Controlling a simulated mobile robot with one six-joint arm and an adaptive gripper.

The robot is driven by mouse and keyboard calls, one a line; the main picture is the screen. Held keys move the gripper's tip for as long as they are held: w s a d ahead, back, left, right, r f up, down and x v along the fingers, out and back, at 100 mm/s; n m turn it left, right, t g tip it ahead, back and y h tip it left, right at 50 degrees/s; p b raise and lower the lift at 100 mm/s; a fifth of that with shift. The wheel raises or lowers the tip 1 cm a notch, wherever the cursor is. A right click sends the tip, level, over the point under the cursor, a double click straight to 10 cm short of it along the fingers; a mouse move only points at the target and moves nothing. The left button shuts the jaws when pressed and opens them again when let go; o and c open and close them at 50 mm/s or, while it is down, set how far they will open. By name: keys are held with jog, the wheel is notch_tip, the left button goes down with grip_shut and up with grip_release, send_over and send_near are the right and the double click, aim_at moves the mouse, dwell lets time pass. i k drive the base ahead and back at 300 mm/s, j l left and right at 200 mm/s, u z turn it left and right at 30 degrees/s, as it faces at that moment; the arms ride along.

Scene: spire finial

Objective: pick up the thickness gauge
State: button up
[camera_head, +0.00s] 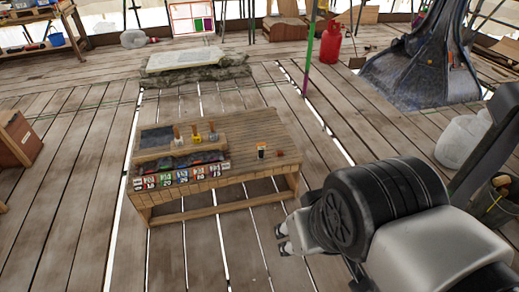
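A low wooden workbench (225,190) stands ahead of my arm. I cannot make out for sure which item is the thickness gauge. A small dark, light-topped item (262,151) stands on the right part of the bench top, with a small reddish item (279,154) beside it. Several small upright tools (195,134) stand in a row near the bench's middle. My gripper (282,239) is to the right of and in front of the bench, apart from it. Its two fingertips look spread with nothing between them. Part of the gripper is hidden behind my own arm.
Labelled bins (180,178) line the bench's front left. A stone slab (185,60) lies behind the bench. A green pole (309,55) and red gas bottle (331,42) stand at the back. A bucket (498,200) is at right. Plank floor around the bench is mostly clear.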

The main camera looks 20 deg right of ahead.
aim_at(261, 147)
jog(key=i+l, duration=0.15)
jog(key=i, duration=0.3)
jog(key=i+l, duration=0.2)
jog(key=i, duration=0.25)
jog(key=i+l, duration=0.15)
jog(key=i, duration=0.3)
jog(key=i+l, duration=0.15)
jog(key=i, duration=0.3)
jog(key=i+l, duration=0.2)
jog(key=i, duration=0.25)
